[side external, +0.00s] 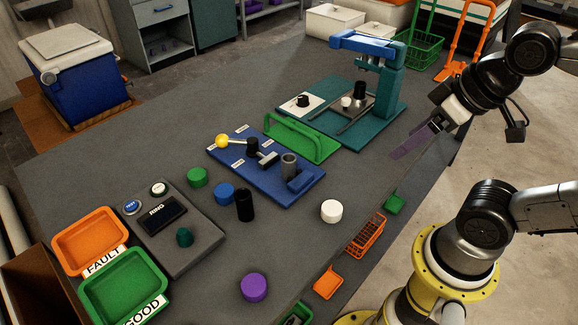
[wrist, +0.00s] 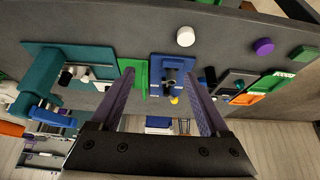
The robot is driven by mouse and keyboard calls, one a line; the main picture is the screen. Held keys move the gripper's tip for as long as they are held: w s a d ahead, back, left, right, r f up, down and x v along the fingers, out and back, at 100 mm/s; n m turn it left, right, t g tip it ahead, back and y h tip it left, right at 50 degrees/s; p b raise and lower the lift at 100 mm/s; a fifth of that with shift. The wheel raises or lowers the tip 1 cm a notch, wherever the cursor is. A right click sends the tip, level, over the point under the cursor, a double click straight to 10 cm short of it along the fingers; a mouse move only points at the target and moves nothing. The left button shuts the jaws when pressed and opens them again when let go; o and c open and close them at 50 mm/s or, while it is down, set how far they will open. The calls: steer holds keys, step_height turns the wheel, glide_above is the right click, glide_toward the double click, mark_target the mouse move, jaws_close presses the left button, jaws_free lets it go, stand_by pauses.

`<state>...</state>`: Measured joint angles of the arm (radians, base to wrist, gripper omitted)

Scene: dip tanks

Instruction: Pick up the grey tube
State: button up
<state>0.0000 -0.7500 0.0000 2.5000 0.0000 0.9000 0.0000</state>
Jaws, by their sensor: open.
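A grey tube (side external: 289,166) stands upright on the near right end of a blue board (side external: 306,186), apparently in a blue holder. Beside it on the board are a lever with a yellow ball (side external: 222,141) and a grey crossbar. My gripper (side external: 408,146) is open and empty, up and to the right of the board in the side view, well apart from the tube. In the wrist view my two purple fingers (wrist: 159,76) are spread apart, with the blue board (wrist: 157,72) showing between them, farther off. The tube is too small to make out clearly there.
A green handle-like frame (side external: 301,138) and a teal press (side external: 388,88) stand beyond the tube. A black cylinder (side external: 244,205), white cylinder (side external: 332,211) and purple cylinder (side external: 254,288) stand nearer. Green and orange trays (side external: 90,238) lie at left.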

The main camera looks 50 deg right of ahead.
steer(key=w+r+n+g, duration=0.1)
steer(key=w+r+n, duration=0.55)
steer(key=n, duration=0.25)
steer(key=n+g, duration=0.5)
steer(key=n, duration=0.2)
glide_above(288, 159)
steer(key=s, duration=0.1)
step_height(288, 159, down, 17)
steer(key=shift+a+f, duration=0.25)
steer(key=shift+f, duration=1.15)
steer(key=shift+a+f, duration=0.2)
steer(key=shift+f, duration=1.2)
